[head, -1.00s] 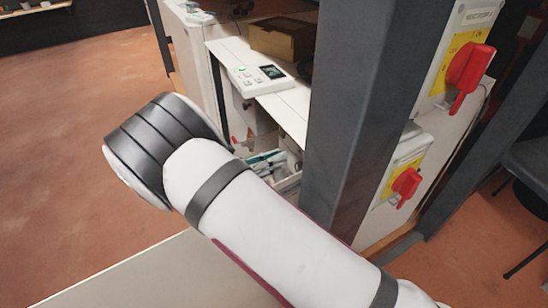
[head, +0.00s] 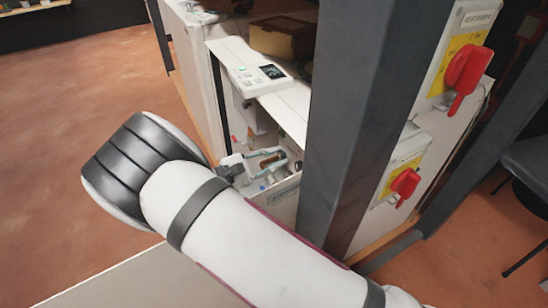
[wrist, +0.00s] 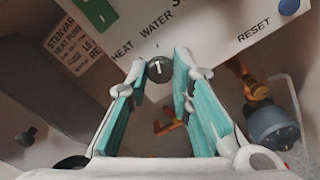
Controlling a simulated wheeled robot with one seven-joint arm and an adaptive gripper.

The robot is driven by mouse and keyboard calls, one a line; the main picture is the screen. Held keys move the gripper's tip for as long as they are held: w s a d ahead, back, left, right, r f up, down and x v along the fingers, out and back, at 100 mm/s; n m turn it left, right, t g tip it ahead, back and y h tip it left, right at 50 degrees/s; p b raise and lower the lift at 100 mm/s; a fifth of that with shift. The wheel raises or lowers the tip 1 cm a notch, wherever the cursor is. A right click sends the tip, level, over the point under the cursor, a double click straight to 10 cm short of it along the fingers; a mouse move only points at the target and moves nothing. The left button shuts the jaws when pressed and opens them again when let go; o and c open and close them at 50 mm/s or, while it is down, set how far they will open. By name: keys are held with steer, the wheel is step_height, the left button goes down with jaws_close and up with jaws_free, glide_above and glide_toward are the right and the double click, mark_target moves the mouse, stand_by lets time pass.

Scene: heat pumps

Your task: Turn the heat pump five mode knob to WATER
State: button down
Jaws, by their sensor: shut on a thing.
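The mode knob (wrist: 159,69) is small, round and black with a white pointer line, on a white panel (wrist: 205,45) in the wrist view. The line stands about upright in the picture, and the WATER label lies above it. HEAT is printed to the upper left. My gripper (wrist: 160,66) has teal-lined fingers on both sides of the knob and is shut on it. In the head view my gripper (head: 268,163) is partly visible low beside the cabinet, behind my arm. The knob cannot be made out there.
A blue RESET button (wrist: 289,6) and a grey valve with an orange fitting (wrist: 272,125) are to the right in the wrist view. In the head view, a dark post (head: 350,120) stands close right of my gripper, with red switches (head: 467,72) beyond.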

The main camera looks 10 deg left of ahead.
steer(key=shift+f+m, duration=0.1)
steer(key=shift+m, duration=0.4)
steer(key=c, duration=1.4)
jaws_free()
steer(key=v, duration=1.2)
